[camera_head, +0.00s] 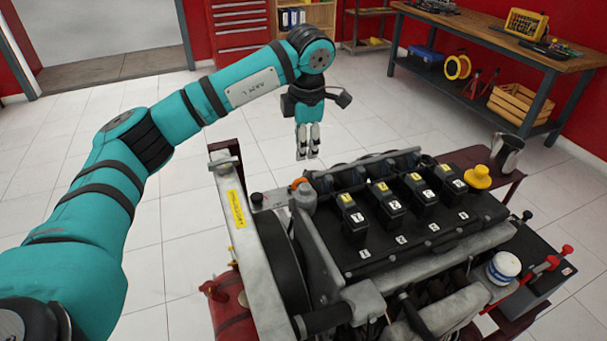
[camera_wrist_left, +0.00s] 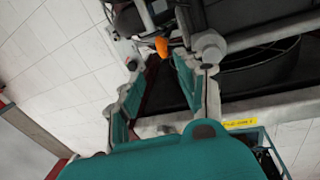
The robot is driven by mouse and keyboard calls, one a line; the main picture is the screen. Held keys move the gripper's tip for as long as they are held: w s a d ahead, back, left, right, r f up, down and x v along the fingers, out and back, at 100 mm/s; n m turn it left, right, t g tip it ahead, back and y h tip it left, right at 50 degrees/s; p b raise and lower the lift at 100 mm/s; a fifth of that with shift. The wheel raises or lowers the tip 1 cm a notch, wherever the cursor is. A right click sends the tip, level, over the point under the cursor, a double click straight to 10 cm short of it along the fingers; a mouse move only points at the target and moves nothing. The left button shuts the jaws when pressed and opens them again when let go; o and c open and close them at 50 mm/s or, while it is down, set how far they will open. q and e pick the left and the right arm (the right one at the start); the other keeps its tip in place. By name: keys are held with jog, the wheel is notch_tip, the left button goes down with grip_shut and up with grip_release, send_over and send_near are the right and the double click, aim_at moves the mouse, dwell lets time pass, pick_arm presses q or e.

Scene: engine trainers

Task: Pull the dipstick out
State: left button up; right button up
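The dipstick's orange handle (camera_head: 299,183) shows at the back left corner of the engine (camera_head: 400,215), next to a grey housing. It also shows in the left wrist view as an orange tip (camera_wrist_left: 162,46), between and beyond the fingertips. The rest of the dipstick is hidden. My left gripper (camera_head: 307,157) points down, just above and behind the handle in the head view. In the left wrist view its two fingers (camera_wrist_left: 158,62) are apart with nothing held between them. Whether a finger touches the handle cannot be told. My right gripper is in neither view.
The engine has several black coils, a yellow cap (camera_head: 477,177) and a white-blue cap (camera_head: 503,267). A metal bar (camera_head: 241,225) runs along its left side. A metal cup (camera_head: 508,148) stands at the back right. A workbench (camera_head: 495,38) is farther back.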

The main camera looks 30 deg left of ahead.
aim_at(303, 180)
pick_arm(q)
jog(key=f, duration=0.3)
jog(key=w+f+p, duration=0.1)
jog(key=f, duration=0.2)
jog(key=a+f, duration=0.1)
jog(key=f, duration=0.3)
jog(key=shift+w+p, duration=0.15)
jog(key=shift+p, duration=0.15)
jog(key=shift+w+f, duration=0.15)
jog(key=shift+f, duration=0.5)
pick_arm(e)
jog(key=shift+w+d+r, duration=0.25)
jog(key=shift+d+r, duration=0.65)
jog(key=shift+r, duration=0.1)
pick_arm(q)
jog(key=shift+c, duration=0.4)
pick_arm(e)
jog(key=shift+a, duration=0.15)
pick_arm(q)
grip_shut()
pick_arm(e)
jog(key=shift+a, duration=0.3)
pick_arm(q)
jog(key=shift+r, duration=0.1)
